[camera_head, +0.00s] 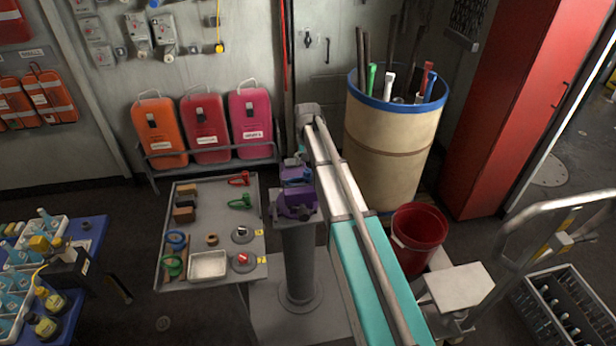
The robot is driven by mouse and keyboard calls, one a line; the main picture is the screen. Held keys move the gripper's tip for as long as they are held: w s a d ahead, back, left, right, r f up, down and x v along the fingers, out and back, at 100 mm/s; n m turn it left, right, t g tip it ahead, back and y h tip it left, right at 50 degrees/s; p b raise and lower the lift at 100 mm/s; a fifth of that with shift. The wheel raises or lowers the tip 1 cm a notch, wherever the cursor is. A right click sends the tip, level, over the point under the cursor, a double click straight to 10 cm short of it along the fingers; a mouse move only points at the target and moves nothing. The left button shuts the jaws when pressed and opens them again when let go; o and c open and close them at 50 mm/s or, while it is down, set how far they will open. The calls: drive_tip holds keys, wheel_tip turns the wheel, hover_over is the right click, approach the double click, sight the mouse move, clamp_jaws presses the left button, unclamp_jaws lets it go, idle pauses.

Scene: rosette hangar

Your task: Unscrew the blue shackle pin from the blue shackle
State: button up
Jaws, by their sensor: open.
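A purple vise (297,204) stands on a grey pedestal in the middle of the head view. Small blue and teal parts (292,163) show at the top of the vise, close beside my arm. They are too small to tell shackle from pin. A blue ring-shaped piece (176,241) lies at the left of the grey tray table; I cannot tell whether it is a shackle. My gripper (301,152) is at the far end of my arm, just above the vise. It is open, largely hidden by the arm, and its fingertips cannot be made out.
The tray table (215,222) left of the vise holds red and green shackle-like pieces, wooden blocks and a pale dish (208,266). A tan barrel (385,150) and a red bucket (418,238) stand at the right. Orange and pink cases (205,128) line the wall.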

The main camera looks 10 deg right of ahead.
sight(308, 171)
drive_tip(key=m, duration=0.3)
drive_tip(key=shift+m, duration=0.4)
drive_tip(key=m, duration=0.3)
drive_tip(key=shift+m, duration=0.4)
drive_tip(key=m, duration=0.7)
drive_tip(key=shift+f, duration=0.1)
drive_tip(key=shift+f+b, duration=0.9)
drive_tip(key=shift+b, duration=0.15)
drive_tip(key=shift+f, duration=0.2)
drive_tip(key=shift+f+b, duration=0.75)
drive_tip(key=shift+b, duration=0.2)
